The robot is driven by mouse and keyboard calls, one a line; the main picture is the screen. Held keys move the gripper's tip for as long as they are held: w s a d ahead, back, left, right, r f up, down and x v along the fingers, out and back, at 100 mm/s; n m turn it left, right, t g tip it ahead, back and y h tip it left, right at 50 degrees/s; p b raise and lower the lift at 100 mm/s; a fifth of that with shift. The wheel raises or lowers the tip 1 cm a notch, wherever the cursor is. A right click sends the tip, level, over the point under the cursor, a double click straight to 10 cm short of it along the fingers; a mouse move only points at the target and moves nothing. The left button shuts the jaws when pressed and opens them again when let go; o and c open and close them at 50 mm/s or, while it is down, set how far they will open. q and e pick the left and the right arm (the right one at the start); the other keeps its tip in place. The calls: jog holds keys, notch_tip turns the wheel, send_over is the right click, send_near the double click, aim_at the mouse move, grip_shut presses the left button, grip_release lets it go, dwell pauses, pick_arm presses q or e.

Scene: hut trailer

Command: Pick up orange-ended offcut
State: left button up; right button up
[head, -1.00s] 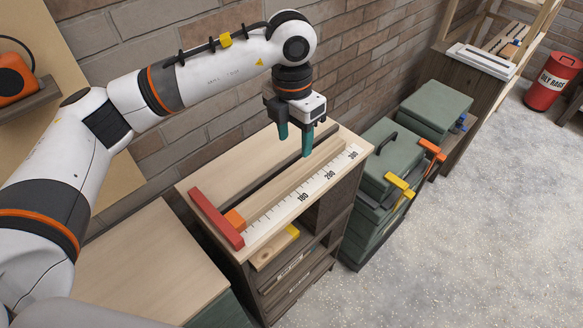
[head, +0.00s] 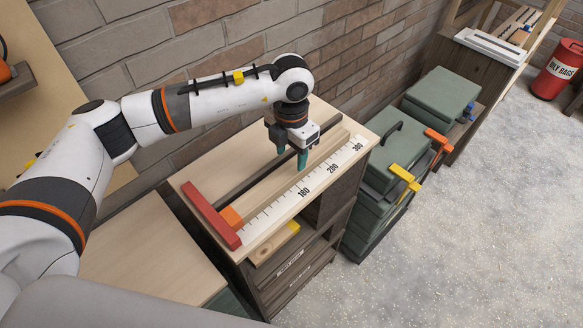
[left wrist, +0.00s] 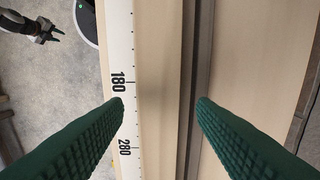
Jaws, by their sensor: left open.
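The orange-ended offcut (head: 262,198) is a long pale wooden strip lying flat on the bench top beside a white ruler. Its orange end (head: 231,217) is near the red stop bar. My left gripper (head: 291,157) is open and empty, pointing down over the strip toward its far part. In the left wrist view its fingertips (left wrist: 160,105) are on either side of the strip (left wrist: 158,50), with the orange end out of view. I cannot tell their exact height. My right gripper (left wrist: 50,36) shows small at the wrist view's top left, fingers apart, away from the bench.
The red stop bar (head: 211,214) crosses the bench's left end. The white ruler (head: 318,183) runs along the front edge; a dark slot (left wrist: 196,60) lies behind the strip. A yellow-ended piece (head: 293,228) lies on a lower shelf. Green toolboxes (head: 396,165) stand to the right.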

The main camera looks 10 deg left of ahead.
aim_at(291, 168)
pick_arm(q)
notch_tip(291, 168, down, 4)
jog(key=p, duration=0.2)
jog(key=shift+s+f+p, duration=0.1)
jog(key=shift+f+p, duration=0.1)
jog(key=shift+p, duration=0.2)
jog(key=shift+f, duration=0.25)
jog(key=c, duration=1)
